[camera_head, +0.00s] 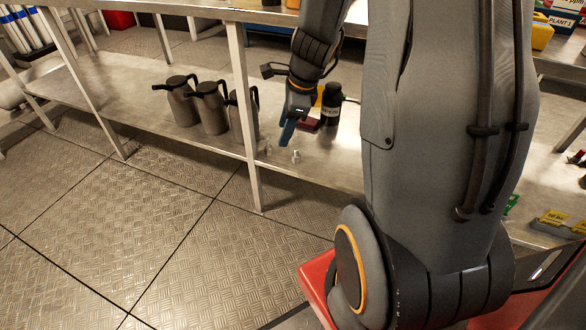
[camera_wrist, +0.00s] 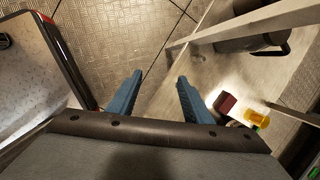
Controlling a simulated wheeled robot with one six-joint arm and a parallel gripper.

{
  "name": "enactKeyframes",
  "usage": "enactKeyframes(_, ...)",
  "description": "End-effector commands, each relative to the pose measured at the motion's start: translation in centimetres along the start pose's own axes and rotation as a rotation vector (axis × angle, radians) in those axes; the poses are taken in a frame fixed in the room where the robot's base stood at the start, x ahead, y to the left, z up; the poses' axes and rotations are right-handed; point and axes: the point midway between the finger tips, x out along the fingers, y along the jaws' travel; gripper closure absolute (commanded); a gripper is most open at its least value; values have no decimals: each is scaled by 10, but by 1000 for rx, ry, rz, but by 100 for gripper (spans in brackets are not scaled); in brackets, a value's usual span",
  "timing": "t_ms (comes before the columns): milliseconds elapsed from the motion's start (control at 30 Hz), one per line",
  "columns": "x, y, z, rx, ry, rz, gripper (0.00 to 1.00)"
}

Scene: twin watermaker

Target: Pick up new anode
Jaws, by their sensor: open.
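My gripper (camera_head: 288,132) is over the lower steel shelf, its blue fingers pointing down. In the wrist view my gripper (camera_wrist: 159,78) has its two fingers apart with nothing between them. Two small pale pieces, one of them a whitish piece (camera_head: 295,156), stand on the shelf just below and beside the fingertips. I cannot tell whether either is the new anode. A dark red block (camera_wrist: 226,103) lies on the shelf right of the fingers in the wrist view, apart from them. A yellow item (camera_wrist: 257,119) lies beside it.
Several dark grey jugs (camera_head: 212,106) stand on the lower shelf (camera_head: 115,88) to the left. A black bottle (camera_head: 331,104) stands behind my gripper. A table leg (camera_head: 245,120) rises close to its left. The upper tabletop (camera_head: 240,12) overhangs the shelf. The plated floor (camera_head: 150,220) in front is clear.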

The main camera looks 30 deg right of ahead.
Motion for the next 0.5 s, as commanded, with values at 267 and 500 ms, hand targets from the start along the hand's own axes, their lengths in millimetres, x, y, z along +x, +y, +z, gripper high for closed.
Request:
enactKeyframes(267, 96, -56, -58, 572, -19, -87, 55)
enactKeyframes(500, 133, -81, -90, 863, -37, -132, 55)
